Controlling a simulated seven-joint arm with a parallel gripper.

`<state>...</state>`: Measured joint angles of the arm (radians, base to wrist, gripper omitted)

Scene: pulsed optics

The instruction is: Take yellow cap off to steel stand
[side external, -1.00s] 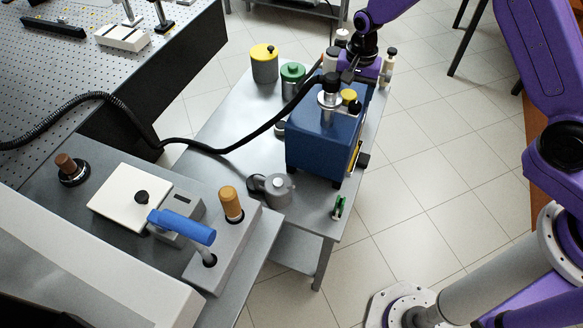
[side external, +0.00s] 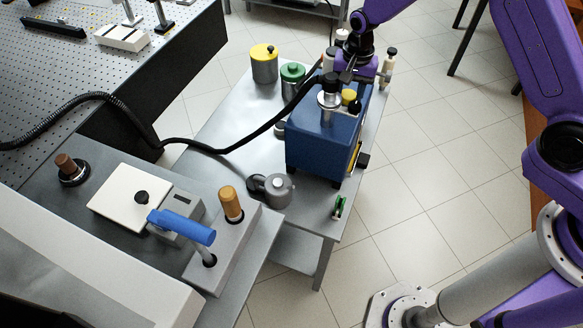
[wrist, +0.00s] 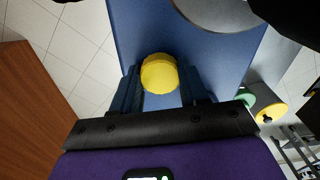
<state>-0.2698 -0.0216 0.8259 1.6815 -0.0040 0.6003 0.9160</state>
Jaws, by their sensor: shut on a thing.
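The yellow cap (side external: 349,95) sits at the top of the blue box (side external: 314,151), partly hidden behind a black knob in the side view. In the wrist view the round yellow cap (wrist: 158,74) lies between my two dark blue fingers. My gripper (wrist: 159,88) is shut on the cap, over the box top. In the side view my gripper (side external: 351,78) is at the far end of the box, its fingertips hard to make out. I cannot tell for sure which thing is the steel stand; a grey metal round piece (side external: 278,188) stands on the table left of the box.
A yellow-lidded canister (side external: 264,66) and a green-lidded canister (side external: 292,79) stand at the table's far left. A black hose (side external: 225,148) crosses the table to the box. A post with a black top (side external: 330,88) rises from the box beside the cap. The steel table (side external: 225,125) has bare room at left.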

